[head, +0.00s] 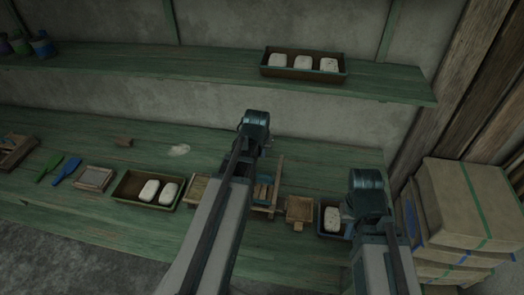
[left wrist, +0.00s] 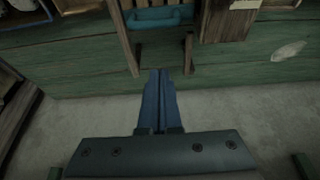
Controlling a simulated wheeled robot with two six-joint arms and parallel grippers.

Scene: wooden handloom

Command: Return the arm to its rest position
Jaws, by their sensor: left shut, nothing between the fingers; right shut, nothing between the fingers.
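My left arm (head: 232,195) reaches up over the middle of the bench in the head view and hides its own gripper there. In the left wrist view my left gripper (left wrist: 160,74) is shut and empty. Its dark blue fingers lie together, pointing toward the green bench's front edge, with grey floor behind them. They look apart from the wooden frame (left wrist: 130,45) that juts past that edge. My right arm (head: 368,190) shows at the right of the head view, over the bench's right end. Its gripper fingers are hidden.
The green bench (head: 90,135) holds a dark tray (head: 118,192) with white blocks, a small wooden box (head: 299,209) and a blue tray (head: 325,231) with a white block. A shelf (head: 190,68) runs above. Cardboard boxes (head: 465,200) are stacked at right.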

